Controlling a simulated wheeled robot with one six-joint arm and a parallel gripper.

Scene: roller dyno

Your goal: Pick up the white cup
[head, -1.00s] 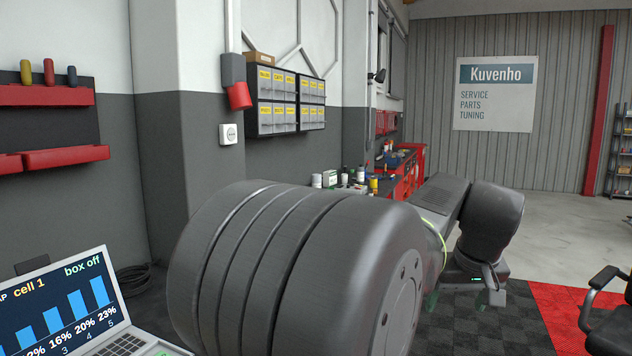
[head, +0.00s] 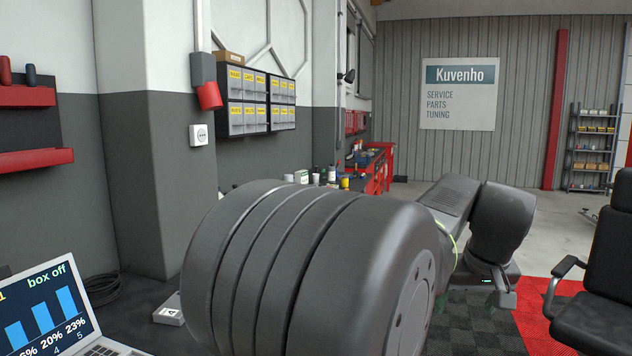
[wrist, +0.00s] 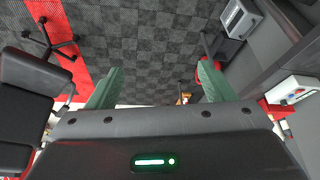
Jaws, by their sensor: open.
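I cannot make out a white cup for sure in either view. Small bottles and cans stand on the far workbench, too small to tell apart, and my arm hides part of that area. My gripper (wrist: 158,84) shows in the wrist view with its two green fingers spread apart and nothing between them. Dark tiled floor lies beyond the fingers. In the head view my arm fills the middle and mostly hides the gripper.
A laptop (head: 45,315) and a small grey box (head: 170,311) are at lower left. A red workbench (head: 375,178) stands against the back wall. A black office chair (head: 590,315) is at right, and shelves (head: 592,150) stand behind it. Tiled floor between is open.

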